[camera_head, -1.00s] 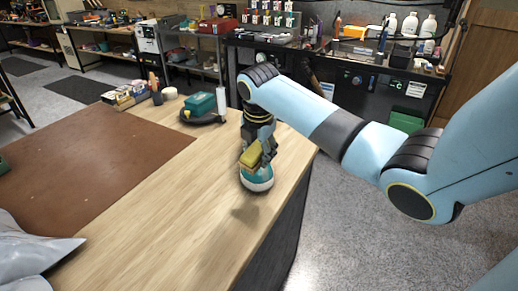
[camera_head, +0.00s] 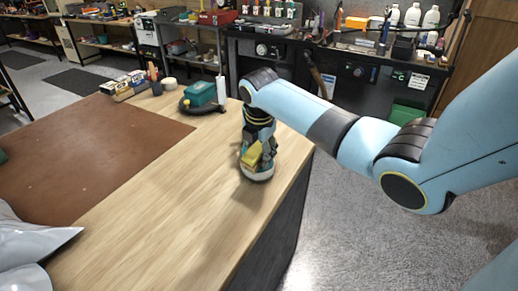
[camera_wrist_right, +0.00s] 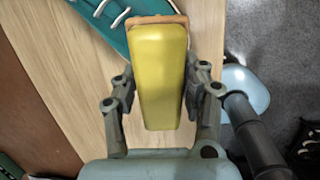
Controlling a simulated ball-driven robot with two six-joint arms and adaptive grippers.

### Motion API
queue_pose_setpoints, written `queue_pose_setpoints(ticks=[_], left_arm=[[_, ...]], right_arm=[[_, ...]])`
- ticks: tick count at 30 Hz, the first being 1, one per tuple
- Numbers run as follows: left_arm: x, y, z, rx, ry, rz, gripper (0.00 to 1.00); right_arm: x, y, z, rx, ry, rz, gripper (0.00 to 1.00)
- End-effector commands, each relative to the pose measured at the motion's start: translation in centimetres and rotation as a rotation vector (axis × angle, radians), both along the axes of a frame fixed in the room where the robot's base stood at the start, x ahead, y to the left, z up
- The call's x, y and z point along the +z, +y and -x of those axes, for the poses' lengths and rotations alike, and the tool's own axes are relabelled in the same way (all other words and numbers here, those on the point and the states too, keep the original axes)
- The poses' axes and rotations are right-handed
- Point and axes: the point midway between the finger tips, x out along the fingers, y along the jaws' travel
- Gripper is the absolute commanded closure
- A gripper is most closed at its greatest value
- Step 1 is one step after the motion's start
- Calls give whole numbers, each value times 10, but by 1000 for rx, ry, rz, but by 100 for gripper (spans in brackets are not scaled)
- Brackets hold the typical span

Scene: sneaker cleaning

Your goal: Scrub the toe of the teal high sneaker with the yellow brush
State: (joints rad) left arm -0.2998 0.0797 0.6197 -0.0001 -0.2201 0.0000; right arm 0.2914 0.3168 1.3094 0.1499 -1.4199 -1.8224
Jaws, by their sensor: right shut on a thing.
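The teal sneaker (camera_head: 259,177) stands near the right edge of the wooden table. In the head view its white toe rim shows below the brush, and my gripper hides much of the rest. In the right wrist view, its teal upper with white laces (camera_wrist_right: 112,14) shows at the top left. My right gripper (camera_head: 251,147) is shut on the yellow brush (camera_head: 252,157), which also fills the middle of the right wrist view (camera_wrist_right: 158,75). The brush is over the toe; I cannot tell if its bristles touch. My left gripper is not in view.
A brown mat (camera_head: 85,150) covers the table's left part. A grey shiny bag (camera_head: 30,245) lies front left. Bare wood lies in front of the sneaker.

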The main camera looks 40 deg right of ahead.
Motion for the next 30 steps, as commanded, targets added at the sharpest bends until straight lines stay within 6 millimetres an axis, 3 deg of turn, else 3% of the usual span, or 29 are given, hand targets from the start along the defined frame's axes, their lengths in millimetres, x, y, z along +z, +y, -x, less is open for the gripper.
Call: queue_pose_setpoints(ticks=[30], left_arm=[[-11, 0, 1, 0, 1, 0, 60]], right_arm=[[-16, -2, -3, 0, -1, 0, 82]])
